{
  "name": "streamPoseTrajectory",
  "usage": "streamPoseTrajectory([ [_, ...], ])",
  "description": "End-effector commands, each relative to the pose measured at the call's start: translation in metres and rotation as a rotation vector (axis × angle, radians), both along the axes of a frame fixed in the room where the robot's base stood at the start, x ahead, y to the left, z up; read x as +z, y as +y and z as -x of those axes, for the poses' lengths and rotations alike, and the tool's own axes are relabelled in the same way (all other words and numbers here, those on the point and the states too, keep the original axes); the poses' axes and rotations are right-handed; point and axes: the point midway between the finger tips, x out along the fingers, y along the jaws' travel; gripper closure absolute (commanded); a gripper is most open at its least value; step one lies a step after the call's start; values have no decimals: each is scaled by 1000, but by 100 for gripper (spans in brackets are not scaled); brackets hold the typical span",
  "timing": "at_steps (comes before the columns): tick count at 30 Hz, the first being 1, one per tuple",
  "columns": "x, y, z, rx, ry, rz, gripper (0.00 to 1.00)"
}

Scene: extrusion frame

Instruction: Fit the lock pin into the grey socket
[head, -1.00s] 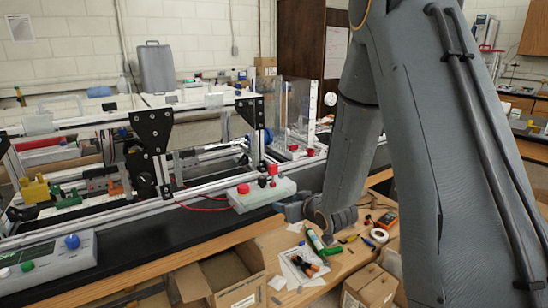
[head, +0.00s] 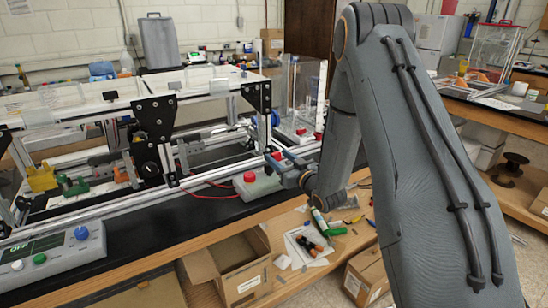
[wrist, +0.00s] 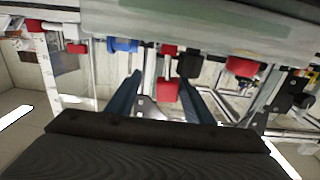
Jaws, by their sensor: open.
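My gripper (head: 287,168) is at the right end of a light grey box on the bench. In the wrist view, its two dark fingers (wrist: 159,82) stand apart. A red block on a metal shaft (wrist: 167,91), possibly the lock pin, shows between them, with visible gaps on both sides. In the head view, red (head: 278,156) shows by the fingers, partly hidden. I cannot tell which part is the grey socket.
The light grey box (head: 252,190) carries a red button (head: 249,177); its underside-up image fills the top of the wrist view (wrist: 215,25). The extrusion frame (head: 205,95) stands to the left. An open cardboard box (head: 240,262) is below the bench.

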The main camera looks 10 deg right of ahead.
Motion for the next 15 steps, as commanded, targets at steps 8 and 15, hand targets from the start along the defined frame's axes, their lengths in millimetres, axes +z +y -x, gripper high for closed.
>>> streamPoseTrajectory([
  [8,1,12,-25,4,0,0,53],
  [15,0,12,-26,4,0,0,58],
])
